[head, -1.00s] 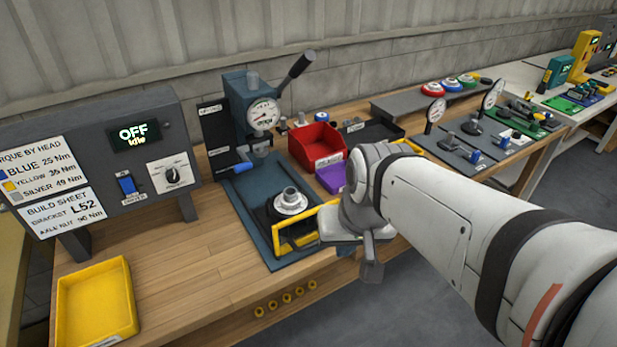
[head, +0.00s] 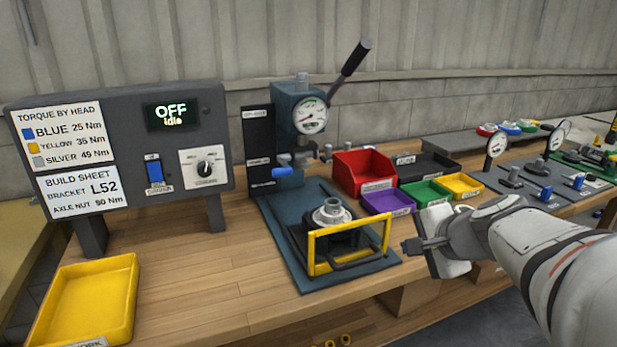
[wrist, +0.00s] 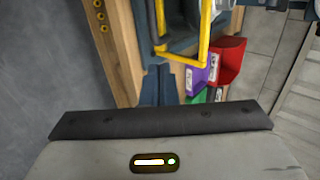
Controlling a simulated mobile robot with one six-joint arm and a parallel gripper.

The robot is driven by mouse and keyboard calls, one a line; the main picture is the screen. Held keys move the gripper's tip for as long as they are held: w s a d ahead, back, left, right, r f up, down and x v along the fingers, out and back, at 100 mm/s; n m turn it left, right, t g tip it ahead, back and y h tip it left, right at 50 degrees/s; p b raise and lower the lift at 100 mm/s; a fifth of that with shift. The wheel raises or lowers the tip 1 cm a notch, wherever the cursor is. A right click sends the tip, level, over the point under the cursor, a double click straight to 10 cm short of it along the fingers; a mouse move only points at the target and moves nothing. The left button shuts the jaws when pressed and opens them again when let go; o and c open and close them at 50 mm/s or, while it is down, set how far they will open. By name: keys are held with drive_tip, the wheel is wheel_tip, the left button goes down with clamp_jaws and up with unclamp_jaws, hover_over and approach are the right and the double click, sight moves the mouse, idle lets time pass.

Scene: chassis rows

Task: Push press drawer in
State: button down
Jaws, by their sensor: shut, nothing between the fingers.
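The press drawer has a yellow frame front (head: 312,252) with a dark bar handle and carries a silver hub (head: 331,213). It stands out toward the front of the blue press base (head: 300,280), forward of the press column (head: 298,130). My gripper (head: 408,247) is shut and empty, just right of the yellow frame, with a small gap in the head view. In the wrist view the yellow frame (wrist: 181,57) shows beyond the shut fingertips (wrist: 163,72). How far the drawer runs under the press is partly hidden.
Red (head: 364,172), purple (head: 388,202), green (head: 426,192) and yellow bins stand right of the press, close behind my arm. A control box (head: 120,150) reading OFF idle stands left. A yellow tray (head: 85,305) lies front left. Bare wood lies between tray and press.

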drive_tip(key=b+x, duration=0.1)
drive_tip(key=x, duration=0.6)
drive_tip(key=shift+w+a+f+b, duration=0.1)
drive_tip(key=shift+w+f+b, duration=0.05)
drive_tip(key=shift+f+b, duration=0.25)
drive_tip(key=w, duration=0.1)
drive_tip(key=w+a, duration=0.1)
drive_tip(key=w, duration=0.1)
drive_tip(key=shift+w, duration=0.2)
drive_tip(key=shift+w+a, duration=0.2)
drive_tip(key=shift+w, duration=0.3)
